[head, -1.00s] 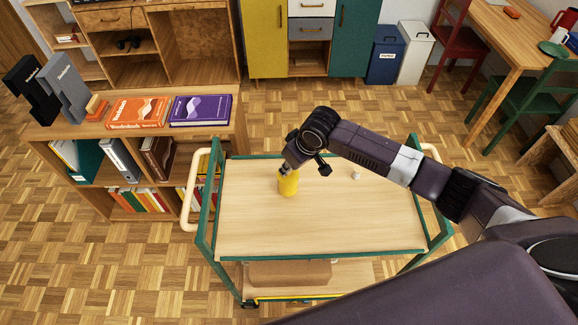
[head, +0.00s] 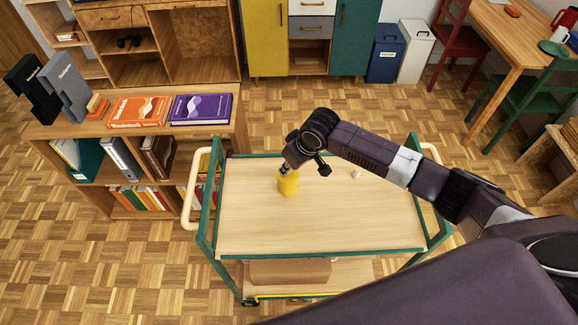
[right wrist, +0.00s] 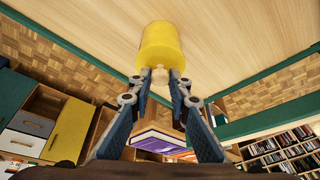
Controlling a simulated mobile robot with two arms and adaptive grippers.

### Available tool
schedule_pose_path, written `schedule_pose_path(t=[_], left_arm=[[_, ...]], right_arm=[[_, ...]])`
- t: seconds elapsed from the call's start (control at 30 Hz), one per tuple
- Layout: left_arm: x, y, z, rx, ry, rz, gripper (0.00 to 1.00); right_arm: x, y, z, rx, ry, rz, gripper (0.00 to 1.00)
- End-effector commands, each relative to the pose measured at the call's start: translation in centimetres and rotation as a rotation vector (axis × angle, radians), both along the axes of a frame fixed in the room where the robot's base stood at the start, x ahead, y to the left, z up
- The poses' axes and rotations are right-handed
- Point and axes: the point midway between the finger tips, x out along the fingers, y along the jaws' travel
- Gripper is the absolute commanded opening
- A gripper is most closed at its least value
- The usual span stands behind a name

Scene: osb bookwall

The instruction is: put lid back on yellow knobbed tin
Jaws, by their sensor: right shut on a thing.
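The yellow tin (head: 288,186) stands upright on the top of the trolley, left of its middle. In the right wrist view the yellow body (right wrist: 160,46) has a pale round knob at its near end. My right gripper (right wrist: 164,76) is shut on this knob, one fingertip on each side. In the head view my right gripper (head: 286,169) comes down onto the top of the tin. The lid is at the tin's top under the gripper; I cannot tell whether it sits fully down. My left gripper is not in view.
The wooden trolley top (head: 330,225) has a green frame and is mostly clear. A small pale object (head: 356,174) stands on it to the right, near my arm. A low bookcase (head: 75,128) with an orange book and a purple book (head: 201,109) stands to the left.

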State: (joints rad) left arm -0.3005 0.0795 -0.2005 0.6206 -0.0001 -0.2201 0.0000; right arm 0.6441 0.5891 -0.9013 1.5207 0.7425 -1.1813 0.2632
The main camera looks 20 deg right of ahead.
Motion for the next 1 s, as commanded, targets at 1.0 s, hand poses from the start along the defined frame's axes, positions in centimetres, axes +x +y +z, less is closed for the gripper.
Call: schedule_pose_path(t=[1.0], left_arm=[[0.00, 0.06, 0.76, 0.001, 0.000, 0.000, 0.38]], right_arm=[[0.02, -0.05, -0.02, 0.000, 0.000, 0.000, 0.28]])
